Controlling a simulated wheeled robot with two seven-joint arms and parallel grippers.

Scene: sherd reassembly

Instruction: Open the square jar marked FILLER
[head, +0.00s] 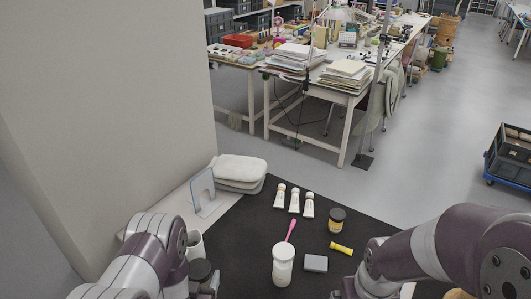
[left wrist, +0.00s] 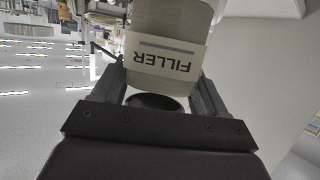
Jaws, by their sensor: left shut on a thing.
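Which part the pads touch is hard to tell. In the head view a dark lid (head: 200,270) shows beside my left gripper (head: 208,284), mostly behind my arm. My right gripper (head: 346,290) is at the lower edge, its fingers cut off.
On the black mat (head: 255,222) stand a white lidded jar (head: 283,270), a pink tool (head: 291,229), a grey block (head: 316,263), a yellow tube (head: 341,248), an amber jar (head: 337,220) and white tubes (head: 294,201). Folded cloths (head: 240,170) lie behind. A wall rises at left.

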